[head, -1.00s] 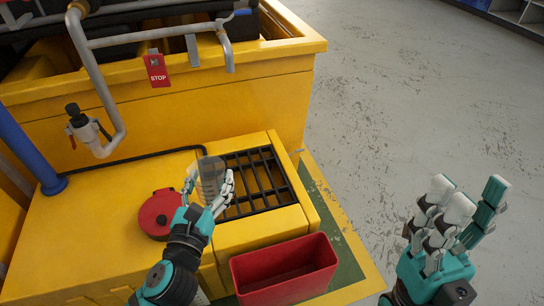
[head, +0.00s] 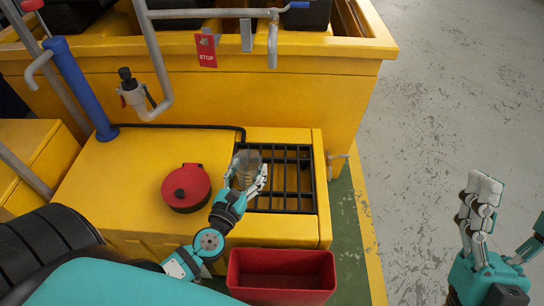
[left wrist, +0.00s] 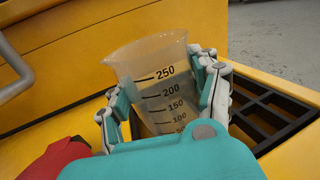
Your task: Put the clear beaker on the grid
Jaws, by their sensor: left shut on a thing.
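The clear beaker (head: 247,166) is upright or slightly tilted in my left gripper (head: 251,181). In the left wrist view the beaker (left wrist: 156,80) shows black volume marks, and my left gripper's fingers (left wrist: 168,100) close around both its sides. Its base is hidden by the hand. The dark grid (head: 292,182) is set into the yellow machine top. The beaker is over or beside the grid's left edge; I cannot tell whether it touches it. My right gripper (head: 502,228) is raised with fingers extended and apart, empty, over the floor at the right.
A red round lidded container (head: 186,188) stands left of the grid. A red open bin (head: 281,272) is in front of the machine. A grey pipe (head: 157,70) and a STOP tag (head: 206,52) are behind. Most of the grid is clear.

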